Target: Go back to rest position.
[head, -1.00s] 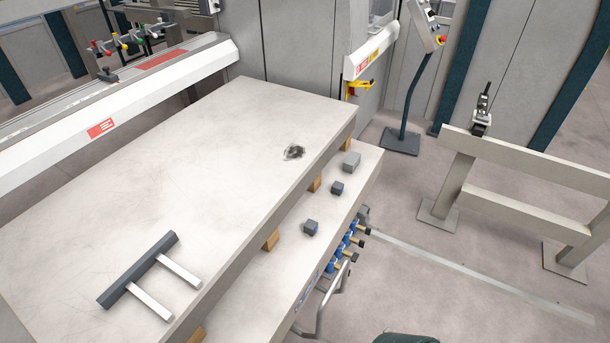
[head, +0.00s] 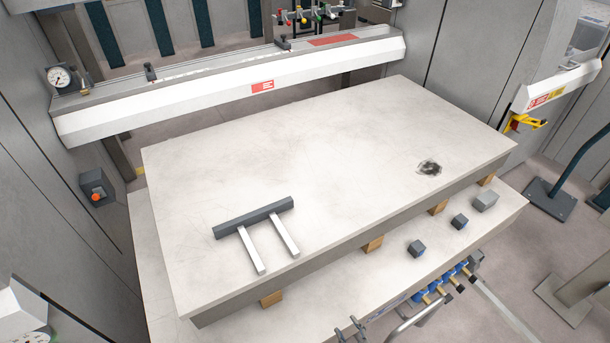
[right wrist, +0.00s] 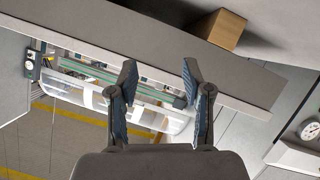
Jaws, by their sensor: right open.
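My right gripper (right wrist: 160,82) is open in the right wrist view, with its two fingers apart and nothing between them. Its fingertips (head: 350,328) just show at the bottom edge of the head view, in front of the table's near side. The wrist view looks past the fingers at a grey slab edge (right wrist: 145,45) and a wooden block (right wrist: 219,29). My left gripper is not in view.
A thick pale slab (head: 310,150) rests on wooden blocks (head: 373,244) over a lower table. A dark bar with two light prongs (head: 253,217) lies on it. Small grey blocks (head: 417,248) sit on the lower ledge. A handle rail (head: 415,320) is near the gripper.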

